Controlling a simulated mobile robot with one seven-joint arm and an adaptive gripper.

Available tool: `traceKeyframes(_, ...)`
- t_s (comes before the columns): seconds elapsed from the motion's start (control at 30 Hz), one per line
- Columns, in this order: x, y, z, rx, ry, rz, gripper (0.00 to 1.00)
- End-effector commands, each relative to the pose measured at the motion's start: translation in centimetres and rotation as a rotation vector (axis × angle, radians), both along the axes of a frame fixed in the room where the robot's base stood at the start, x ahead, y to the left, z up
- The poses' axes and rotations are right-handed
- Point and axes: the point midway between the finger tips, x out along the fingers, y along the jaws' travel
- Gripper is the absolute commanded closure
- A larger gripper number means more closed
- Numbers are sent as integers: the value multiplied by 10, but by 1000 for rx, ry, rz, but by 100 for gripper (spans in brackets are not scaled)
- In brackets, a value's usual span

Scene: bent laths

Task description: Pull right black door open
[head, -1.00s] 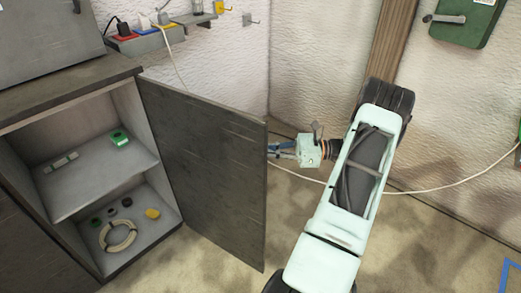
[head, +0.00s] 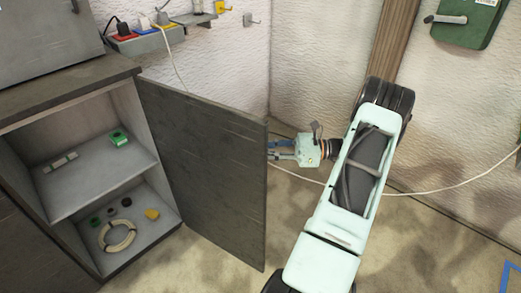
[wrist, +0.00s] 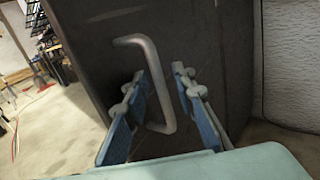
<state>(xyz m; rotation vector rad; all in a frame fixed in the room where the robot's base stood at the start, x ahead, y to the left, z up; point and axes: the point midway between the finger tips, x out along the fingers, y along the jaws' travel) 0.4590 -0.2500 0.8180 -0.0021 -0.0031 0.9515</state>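The right black door (head: 205,165) of the low cabinet stands swung wide open in the head view, its inner face toward the camera. Its outer face (wrist: 210,40) fills the middle of the wrist view and carries a grey bar handle (wrist: 153,75). My gripper (wrist: 158,78) is open, with one blue finger on each side of the lower part of the handle. A gap shows between the fingers and the bar. In the head view my gripper (head: 271,150) is at the door's outer side, its fingertips partly hidden by the door's edge.
The open cabinet (head: 100,200) shows a shelf with a green item (head: 119,138), and a cable coil (head: 117,236) with small parts below. A white cable (head: 430,190) runs along the wall behind my arm. Bare floor (head: 210,265) lies in front of the door.

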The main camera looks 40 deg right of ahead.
Motion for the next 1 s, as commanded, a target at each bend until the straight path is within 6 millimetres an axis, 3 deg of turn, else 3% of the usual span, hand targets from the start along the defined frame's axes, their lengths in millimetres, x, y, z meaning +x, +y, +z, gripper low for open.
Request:
traceKeyframes(0.37,-7,-10,-2,-1,2,-3,75)
traceKeyframes(0.8,-57,-81,-1,-2,0,-3,75)
traceKeyframes(1.0,-68,-96,-1,-1,1,-1,75)
